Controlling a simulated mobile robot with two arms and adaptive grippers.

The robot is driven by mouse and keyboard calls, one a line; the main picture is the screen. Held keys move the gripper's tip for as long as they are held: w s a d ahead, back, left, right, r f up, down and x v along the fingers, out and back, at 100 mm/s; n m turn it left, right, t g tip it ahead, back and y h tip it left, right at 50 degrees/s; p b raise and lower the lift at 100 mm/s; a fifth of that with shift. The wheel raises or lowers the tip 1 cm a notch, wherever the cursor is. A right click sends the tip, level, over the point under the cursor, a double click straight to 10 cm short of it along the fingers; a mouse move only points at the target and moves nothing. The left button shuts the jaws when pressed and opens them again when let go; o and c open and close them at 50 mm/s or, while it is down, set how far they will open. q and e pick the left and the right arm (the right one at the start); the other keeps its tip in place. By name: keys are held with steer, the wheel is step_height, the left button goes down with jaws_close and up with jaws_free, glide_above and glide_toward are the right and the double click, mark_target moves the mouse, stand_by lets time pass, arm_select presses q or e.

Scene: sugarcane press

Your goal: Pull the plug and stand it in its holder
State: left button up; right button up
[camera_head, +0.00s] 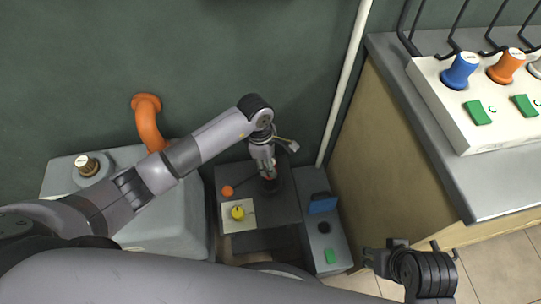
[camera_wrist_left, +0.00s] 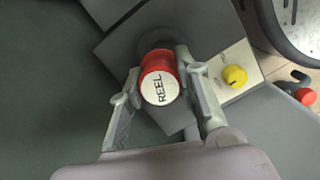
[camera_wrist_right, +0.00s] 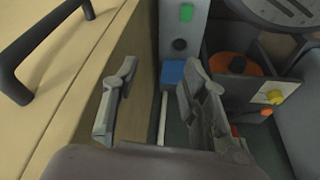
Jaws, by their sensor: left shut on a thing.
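The red plug (camera_wrist_left: 158,84) has a white end cap marked REEL. My left gripper (camera_wrist_left: 158,80) is shut on it, one finger on each side. In the head view my left gripper (camera_head: 266,168) is over the dark machine box, with a bit of the red plug (camera_head: 270,178) under its fingers. Whether the plug is still seated in a socket is hidden. A grey panel (camera_head: 315,184) beside the box has a dark round hole (camera_head: 324,227); I cannot tell whether this is the holder. My right gripper (camera_wrist_right: 155,95) is open and empty; the head view shows it (camera_head: 372,260) at lower right.
A yellow knob (camera_head: 237,212) and an orange ball (camera_head: 227,191) are close to my left gripper. The panel carries a blue block (camera_head: 322,205) and a green button (camera_head: 330,256). A counter (camera_head: 450,190) at right bears a white unit (camera_head: 450,115) with blue and orange plugs.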

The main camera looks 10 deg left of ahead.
arm_select(q)
step_height(320, 180, down, 3)
steer(key=shift+b, duration=1.15)
step_height(320, 180, down, 2)
steer(key=shift+f+b, duration=0.15)
steer(key=shift+b, duration=0.75)
steer(key=shift+f, duration=0.15)
arm_select(e)
steer(key=w+a+r+t+y, duration=0.1)
steer(key=w+a+r+t, duration=0.2)
steer(key=w+t, duration=0.3)
steer(key=shift+w+a+r+y, duration=0.15)
steer(key=shift+w+r+y, duration=0.15)
steer(key=shift+w, duration=1.8)
arm_select(q)
steer(key=shift+f, duration=0.15)
arm_select(e)
steer(key=shift+w+a+r+t, duration=0.2)
steer(key=shift+w+r+t, duration=0.2)
steer(key=shift+w+t, duration=0.1)
arm_select(q)
steer(key=shift+f+b, duration=0.1)
steer(key=shift+b, duration=0.2)
arm_select(e)
steer(key=shift+w+a+r, duration=0.1)
steer(key=shift+w+r, duration=0.05)
steer(key=shift+w, duration=0.05)
